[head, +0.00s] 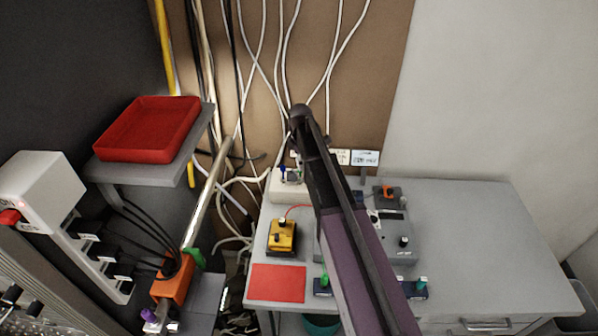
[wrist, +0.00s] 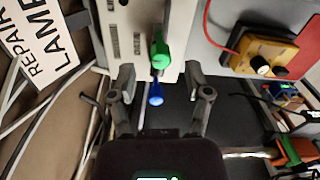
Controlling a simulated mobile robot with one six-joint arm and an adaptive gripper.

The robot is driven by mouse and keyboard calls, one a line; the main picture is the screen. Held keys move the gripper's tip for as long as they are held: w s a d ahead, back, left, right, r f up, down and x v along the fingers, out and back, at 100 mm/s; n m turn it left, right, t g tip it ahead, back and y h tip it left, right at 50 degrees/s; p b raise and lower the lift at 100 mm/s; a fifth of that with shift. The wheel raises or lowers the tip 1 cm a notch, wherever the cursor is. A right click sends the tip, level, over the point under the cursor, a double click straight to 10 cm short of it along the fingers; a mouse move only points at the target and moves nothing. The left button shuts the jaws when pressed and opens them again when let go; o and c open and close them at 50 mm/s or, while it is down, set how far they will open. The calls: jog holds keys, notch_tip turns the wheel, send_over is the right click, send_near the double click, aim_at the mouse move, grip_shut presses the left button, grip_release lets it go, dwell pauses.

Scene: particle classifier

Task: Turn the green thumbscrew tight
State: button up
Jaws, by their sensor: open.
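In the wrist view, the green thumbscrew (wrist: 160,52) stands at the edge of a white box (wrist: 138,35). A blue screw or knob (wrist: 156,93) shows just below it in the picture. My gripper (wrist: 160,72) is open, one finger on each side of the green thumbscrew's line, with gaps on both sides and no visible contact. In the head view, the white box (head: 287,191) sits at the back left of the grey bench, with the blue knob (head: 283,171) on it. My arm hides the green thumbscrew and most of my gripper there.
A yellow device (head: 282,238) and a red mat (head: 277,283) lie on the bench (head: 480,235), whose right side is clear. A red tray (head: 150,128) rests on a shelf to the left. Cables hang along the back wall. A lettered sign (wrist: 42,35) stands beside the box.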

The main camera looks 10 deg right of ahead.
jog(key=shift+f+b, duration=0.8)
jog(key=shift+f, duration=0.25)
grip_shut()
